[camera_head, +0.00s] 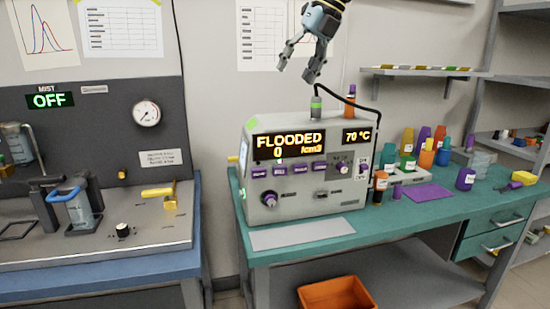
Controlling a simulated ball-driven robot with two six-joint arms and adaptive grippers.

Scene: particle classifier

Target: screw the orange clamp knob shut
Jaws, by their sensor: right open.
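My right gripper (296,74) hangs in from the top of the picture, fingers down and spread apart, with nothing between them. It is above the classifier (250,185), a grey box with a lit display reading FLOODED. A small orange part (350,103) with a dark top shows at the top right of the box; I cannot tell whether it is the clamp knob. A grey fitting with a green band (316,104) stands on the top, below the gripper and apart from it. My left gripper is out of view.
The teal bench (420,215) holds several coloured bottles (425,150) and a purple mat (428,192) right of the box. A grey plate (300,232) lies in front. An orange bin (337,293) is below. A mist rig (90,200) stands left.

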